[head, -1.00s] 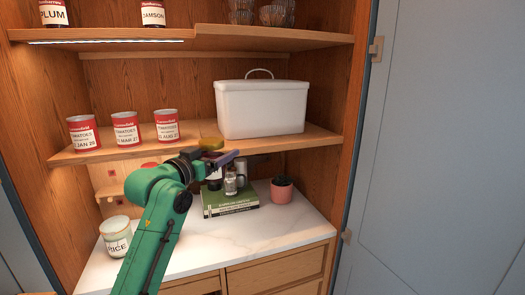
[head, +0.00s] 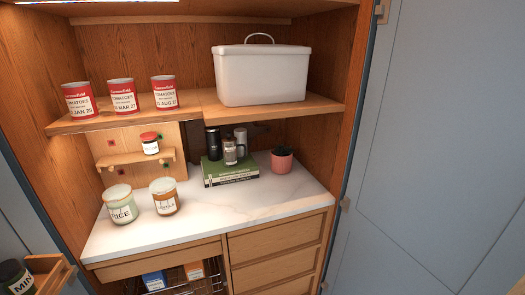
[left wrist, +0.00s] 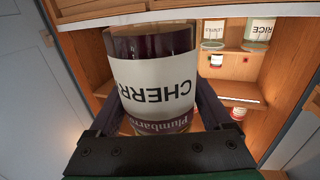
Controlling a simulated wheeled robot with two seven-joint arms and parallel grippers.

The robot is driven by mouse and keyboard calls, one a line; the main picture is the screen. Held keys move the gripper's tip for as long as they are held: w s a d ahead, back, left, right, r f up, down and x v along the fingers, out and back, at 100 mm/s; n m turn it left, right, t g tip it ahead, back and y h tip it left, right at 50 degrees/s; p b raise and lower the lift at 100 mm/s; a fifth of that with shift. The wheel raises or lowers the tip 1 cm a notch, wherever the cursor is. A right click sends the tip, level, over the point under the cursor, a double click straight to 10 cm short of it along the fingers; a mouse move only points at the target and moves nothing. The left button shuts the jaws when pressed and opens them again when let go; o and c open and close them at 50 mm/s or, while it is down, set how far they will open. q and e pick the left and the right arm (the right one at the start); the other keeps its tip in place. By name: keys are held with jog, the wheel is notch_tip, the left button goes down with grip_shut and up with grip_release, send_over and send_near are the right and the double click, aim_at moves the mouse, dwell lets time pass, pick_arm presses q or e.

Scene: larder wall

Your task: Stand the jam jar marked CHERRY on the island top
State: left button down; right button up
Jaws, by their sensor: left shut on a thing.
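The jam jar marked CHERRY (left wrist: 155,75) fills the middle of the left wrist view, with a white label, dark purple bands and "Plumbarrow"-like lettering partly cut off. My left gripper (left wrist: 158,110) is shut on it, one dark finger on each side. The label reads upside down there, and the cupboard behind also appears inverted, so the jar looks roughly upright. Neither the jar nor my left gripper shows in the head view. The island top is not recognisable in either view. My right gripper is not in view.
The cupboard's marble counter (head: 235,215) holds a RICE jar (head: 121,205), another lidded jar (head: 165,197), a green book (head: 230,173) and a pink pot (head: 281,164). Tomato tins (head: 123,98) and a white bin (head: 262,78) stand above. A jar marked MIN (head: 17,279) is at lower left.

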pick_arm(q)
jog(key=shift+s+a, duration=0.15)
jog(key=shift+s, duration=0.05)
jog(key=shift+w, duration=0.15)
jog(key=shift+r, duration=0.15)
jog(key=d+r+m+g+h, duration=0.2)
jog(key=d+r+m+h, duration=0.2)
jog(key=r, duration=0.5)
jog(key=d+r+m+g+h, duration=0.2)
jog(key=d+r+m+h, duration=0.2)
jog(key=d+r+h, duration=0.3)
jog(key=shift+w+d+r+h, duration=0.25)
jog(key=shift+d+r+h, duration=0.1)
jog(key=shift+r, duration=0.6)
